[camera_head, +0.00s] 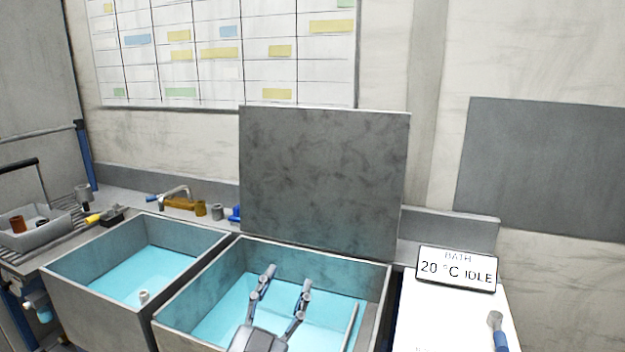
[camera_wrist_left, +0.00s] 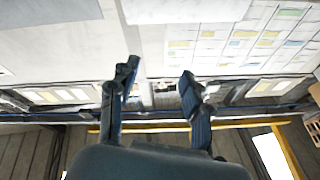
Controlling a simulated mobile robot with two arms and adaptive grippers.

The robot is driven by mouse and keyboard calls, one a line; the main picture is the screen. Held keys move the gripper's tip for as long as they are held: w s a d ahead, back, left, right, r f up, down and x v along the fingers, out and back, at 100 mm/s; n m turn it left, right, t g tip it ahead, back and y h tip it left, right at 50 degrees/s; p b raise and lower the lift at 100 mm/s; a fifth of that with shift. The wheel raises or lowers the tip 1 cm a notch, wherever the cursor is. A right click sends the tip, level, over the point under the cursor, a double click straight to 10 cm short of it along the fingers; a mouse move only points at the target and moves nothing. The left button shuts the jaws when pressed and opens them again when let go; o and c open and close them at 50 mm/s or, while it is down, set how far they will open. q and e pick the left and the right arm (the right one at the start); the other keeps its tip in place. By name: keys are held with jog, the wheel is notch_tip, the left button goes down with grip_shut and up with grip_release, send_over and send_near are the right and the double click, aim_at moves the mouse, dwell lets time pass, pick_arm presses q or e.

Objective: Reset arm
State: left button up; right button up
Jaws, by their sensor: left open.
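My left gripper (camera_head: 287,278) is open and empty over the right-hand open bath (camera_head: 205,338) with blue liquid, in the head view. Its two fingers are apart, with nothing between them. In the left wrist view, the left gripper (camera_wrist_left: 158,76) also shows spread fingers, with the wall chart behind them.
A raised grey lid (camera_head: 324,183) stands behind the right bath. A second blue-filled bath (camera_head: 95,305) is to the left. A display (camera_head: 457,270) reading "BATH 20 °C IDLE" stands on the right. A grey basket (camera_head: 40,228) holds small parts at far left.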

pick_arm(q)
jog(key=s+a+f+n+g+y, duration=0.2)
jog(key=s+a+f+g, duration=0.15)
jog(key=f, duration=0.35)
jog(key=s+a+f+n+g+y, duration=0.2)
jog(key=a+f+y, duration=0.1)
jog(key=a+f, duration=0.3)
jog(key=s+a+f+n+g+y, duration=0.2)
jog(key=s+a+f+g, duration=0.1)
jog(key=f, duration=0.6)
jog(key=s+a+f+g, duration=0.2)
jog(key=s+f+g, duration=0.25)
jog(key=s, duration=0.55)
jog(key=s+a+f+g, duration=0.2)
jog(key=s+f+g, duration=0.3)
jog(key=s, duration=0.5)
notch_tip(320, 180, down, 27)
jog(key=s, duration=0.1)
jog(key=s+a+f+g, duration=0.1)
jog(key=s+a+f, duration=0.1)
jog(key=s+f, duration=1.4)
jog(key=shift+s+a+m+g, duration=0.2)
jog(key=shift+s+m+g, duration=0.2)
